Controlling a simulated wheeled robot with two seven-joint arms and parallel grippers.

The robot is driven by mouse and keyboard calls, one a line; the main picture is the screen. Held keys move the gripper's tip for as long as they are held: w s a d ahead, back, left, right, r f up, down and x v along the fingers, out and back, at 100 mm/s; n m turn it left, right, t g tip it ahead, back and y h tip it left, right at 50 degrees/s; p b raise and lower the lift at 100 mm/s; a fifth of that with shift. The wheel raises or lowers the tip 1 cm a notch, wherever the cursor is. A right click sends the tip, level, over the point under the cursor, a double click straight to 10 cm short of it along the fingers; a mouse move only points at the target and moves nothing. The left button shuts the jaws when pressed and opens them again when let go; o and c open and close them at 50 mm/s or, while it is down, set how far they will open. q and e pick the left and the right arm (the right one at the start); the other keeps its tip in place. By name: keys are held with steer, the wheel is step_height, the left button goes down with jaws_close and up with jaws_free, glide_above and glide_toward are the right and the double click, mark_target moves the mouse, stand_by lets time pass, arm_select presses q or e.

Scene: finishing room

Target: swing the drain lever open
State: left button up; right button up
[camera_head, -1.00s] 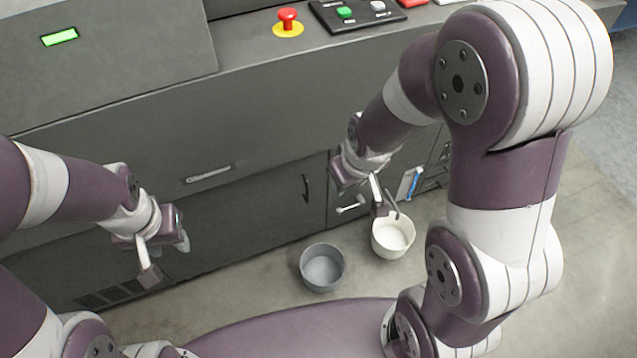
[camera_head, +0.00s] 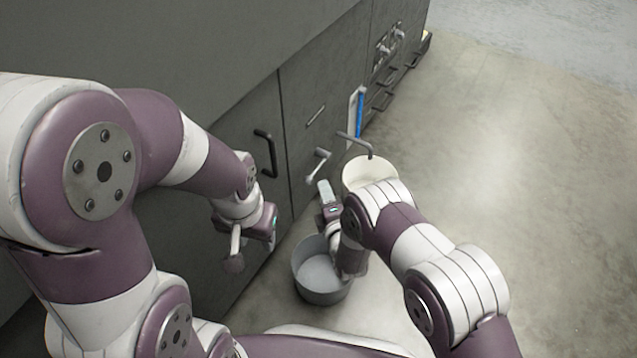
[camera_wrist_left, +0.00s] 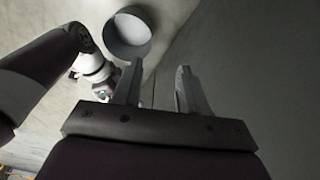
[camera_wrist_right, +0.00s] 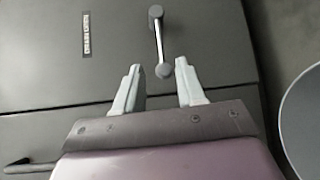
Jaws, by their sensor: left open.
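The drain lever (camera_head: 317,166) is a light metal handle with a round knob on the dark cabinet front. In the right wrist view the lever (camera_wrist_right: 159,38) hangs from its pivot beside a small label, its knob near the fingertips. My right gripper (camera_head: 325,190) is open, just below the lever, its fingers pointing at the cabinet. In its wrist view the right fingers (camera_wrist_right: 158,76) are apart with nothing held; whether they touch the knob cannot be told. My left gripper (camera_head: 234,252) is open and empty, low by the cabinet; its fingers (camera_wrist_left: 157,78) are apart.
A grey bucket (camera_head: 322,293) stands on the floor below my right gripper; it also shows in the left wrist view (camera_wrist_left: 124,50). A pale bucket (camera_head: 358,180) stands under a bent pipe (camera_head: 355,143). A black door handle (camera_head: 267,152) juts out. Floor to the right is clear.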

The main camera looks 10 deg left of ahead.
mark_target(317, 172)
steer(key=b+x, duration=0.4)
steer(key=x, duration=0.5)
steer(key=shift+s+b, duration=0.1)
steer(key=shift+b, duration=0.2)
jaws_close()
